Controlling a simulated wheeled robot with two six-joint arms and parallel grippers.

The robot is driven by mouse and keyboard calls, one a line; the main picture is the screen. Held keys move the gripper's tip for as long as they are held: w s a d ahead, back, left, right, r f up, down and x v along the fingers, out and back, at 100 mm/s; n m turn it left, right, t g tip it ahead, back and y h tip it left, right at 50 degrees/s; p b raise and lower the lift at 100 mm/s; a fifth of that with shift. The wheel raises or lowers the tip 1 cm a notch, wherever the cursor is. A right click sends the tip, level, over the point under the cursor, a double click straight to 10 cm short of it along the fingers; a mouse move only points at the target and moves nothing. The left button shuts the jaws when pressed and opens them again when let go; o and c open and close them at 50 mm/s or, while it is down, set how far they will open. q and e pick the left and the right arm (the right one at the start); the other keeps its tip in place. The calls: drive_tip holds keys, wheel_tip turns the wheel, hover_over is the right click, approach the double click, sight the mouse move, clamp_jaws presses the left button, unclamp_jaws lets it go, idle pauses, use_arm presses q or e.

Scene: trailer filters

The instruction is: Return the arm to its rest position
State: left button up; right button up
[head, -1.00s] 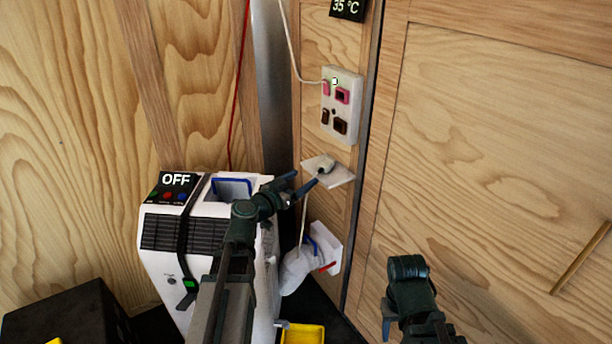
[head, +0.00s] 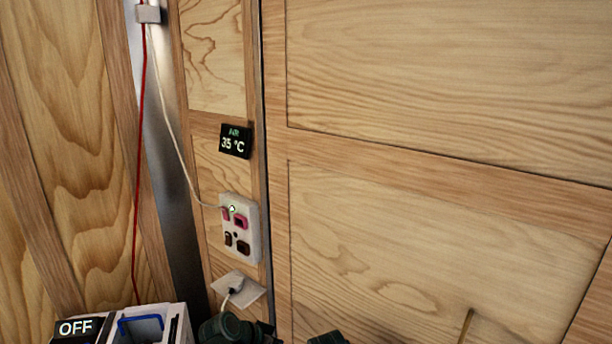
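In the head view only the top of my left arm shows at the bottom edge. A dark part of my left gripper (head: 266,329) shows just below the small white shelf (head: 252,292); its fingers are too cut off to tell open from shut. A dark piece of my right arm shows at the bottom edge to its right, and the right gripper itself is out of view. A white plug (head: 235,287) lies on the shelf, apart from what shows of the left gripper.
A white unit (head: 172,318) with an OFF display (head: 76,328) stands at the bottom left. A socket panel (head: 253,228) with a lit green light is on the wall, with a 35 °C display (head: 235,141) above. A red cord (head: 138,180) and a white cord (head: 172,120) hang at left.

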use_arm(q)
drive_tip(key=s+r+n+g+y+p, duration=0.1)
drive_tip(key=s+r+g+y+p, duration=0.2)
drive_tip(key=s, duration=0.4)
drive_tip(key=s+r+n+g+y+p, duration=0.1)
drive_tip(key=s+r+g+y+p, duration=0.1)
drive_tip(key=s+y+p, duration=0.3)
drive_tip(key=shift+s+a+r+n+g+p, duration=0.15)
drive_tip(key=shift+s+r+n+g+p, duration=0.15)
drive_tip(key=shift+s+r+g+p, duration=0.5)
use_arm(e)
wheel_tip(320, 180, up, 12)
use_arm(q)
drive_tip(key=shift+s+f+t, duration=0.2)
drive_tip(key=shift+f+t, duration=0.1)
drive_tip(key=shift+t, duration=0.2)
